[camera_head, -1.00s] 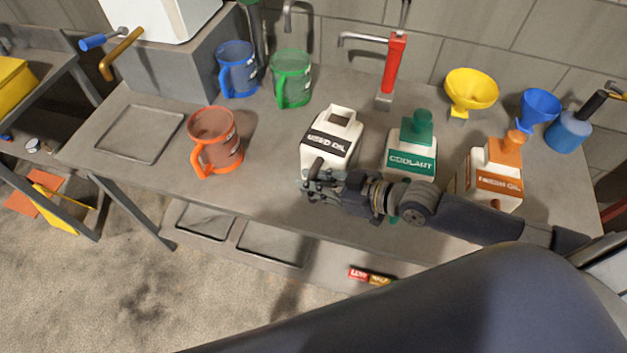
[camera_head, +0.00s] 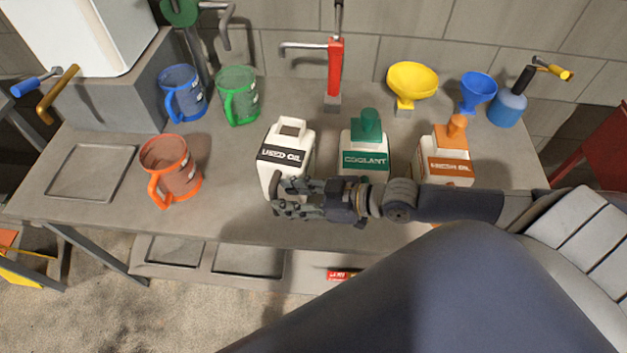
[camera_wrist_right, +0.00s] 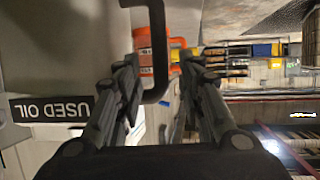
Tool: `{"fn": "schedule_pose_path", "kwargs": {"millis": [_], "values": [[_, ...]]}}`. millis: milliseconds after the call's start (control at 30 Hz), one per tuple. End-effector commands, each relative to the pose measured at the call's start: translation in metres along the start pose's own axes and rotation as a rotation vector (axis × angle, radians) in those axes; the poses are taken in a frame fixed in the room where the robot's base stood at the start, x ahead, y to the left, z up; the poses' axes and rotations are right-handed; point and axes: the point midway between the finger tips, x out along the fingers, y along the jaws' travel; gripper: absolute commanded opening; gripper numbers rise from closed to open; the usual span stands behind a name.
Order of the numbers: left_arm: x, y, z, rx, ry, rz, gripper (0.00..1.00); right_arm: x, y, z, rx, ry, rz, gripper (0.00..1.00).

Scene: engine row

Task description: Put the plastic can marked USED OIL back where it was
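The white plastic can marked USED OIL (camera_head: 287,152) stands upright on the grey bench, its black label facing me. Its dark handle (camera_head: 276,184) is on the front, and in the wrist view the handle (camera_wrist_right: 158,45) reaches between the fingers. My right gripper (camera_head: 280,200) is at the front of the can; it also shows in the wrist view (camera_wrist_right: 158,75). Its fingers are apart, with gaps visible beside the handle. The can's label (camera_wrist_right: 50,107) is at the left in the wrist view. My left gripper is not in view.
The COOLANT can (camera_head: 364,150) and an orange-capped can (camera_head: 446,160) stand to the right, close to my right arm. An orange jug (camera_head: 170,165) and a shallow square tray (camera_head: 92,172) are left. Blue (camera_head: 183,92) and green (camera_head: 238,95) jugs stand behind. The bench between orange jug and can is clear.

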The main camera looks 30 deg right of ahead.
Motion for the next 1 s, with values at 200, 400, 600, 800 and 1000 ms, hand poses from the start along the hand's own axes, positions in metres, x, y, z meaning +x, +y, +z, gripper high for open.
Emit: {"fn": "schedule_pose_path", "kwargs": {"millis": [200,400,600,800,1000], "values": [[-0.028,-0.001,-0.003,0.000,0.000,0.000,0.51,-0.045,0.000,-0.004,-0.002,-0.006,-0.002,0.35],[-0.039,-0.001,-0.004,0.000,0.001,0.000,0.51,-0.062,0.000,-0.002,0.001,-0.003,-0.001,0.35],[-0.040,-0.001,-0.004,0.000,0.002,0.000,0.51,-0.066,0.000,-0.001,0.000,0.000,-0.001,0.35],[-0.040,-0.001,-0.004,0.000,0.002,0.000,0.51,-0.066,0.000,0.000,0.000,0.000,-0.001,0.35],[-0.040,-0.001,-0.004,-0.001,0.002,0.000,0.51,-0.066,0.000,-0.001,0.000,0.000,-0.001,0.35]]}}
